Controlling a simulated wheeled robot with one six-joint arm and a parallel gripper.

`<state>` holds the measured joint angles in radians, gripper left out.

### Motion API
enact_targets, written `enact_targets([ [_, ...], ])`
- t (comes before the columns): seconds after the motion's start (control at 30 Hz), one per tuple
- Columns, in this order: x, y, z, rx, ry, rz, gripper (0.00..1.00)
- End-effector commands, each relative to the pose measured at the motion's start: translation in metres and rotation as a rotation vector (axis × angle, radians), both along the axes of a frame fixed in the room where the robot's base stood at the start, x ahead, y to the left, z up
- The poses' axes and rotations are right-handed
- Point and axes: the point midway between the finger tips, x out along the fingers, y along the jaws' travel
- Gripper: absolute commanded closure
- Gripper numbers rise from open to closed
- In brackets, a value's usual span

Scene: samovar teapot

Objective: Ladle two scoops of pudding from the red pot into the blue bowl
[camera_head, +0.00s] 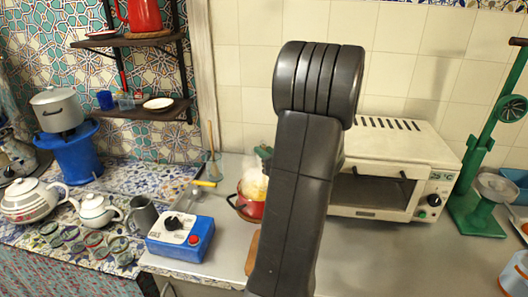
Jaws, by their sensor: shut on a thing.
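The red pot (251,207) stands on the grey counter in the middle, just left of my dark arm. Pale yellow pudding (254,184) shows at its top, and my arm covers its right side. A small dark green piece (264,152) shows above the pot at the arm's edge; I cannot tell what it is. My gripper is hidden behind my arm.
A blue box with a knob (181,239) stands left of the pot. A white toaster oven (395,170) and a green stand (483,150) are at the right. Teapots (36,202) crowd the left. Clear counter (400,255) lies before the oven.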

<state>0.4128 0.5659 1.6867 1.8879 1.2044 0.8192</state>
Motion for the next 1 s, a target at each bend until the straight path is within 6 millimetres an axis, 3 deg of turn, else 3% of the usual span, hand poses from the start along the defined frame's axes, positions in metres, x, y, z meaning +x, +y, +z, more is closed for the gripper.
enact_targets([
  [1.0, 0.000, 0.000, 0.079, 0.000, -0.003, 0.000, 1.00],
])
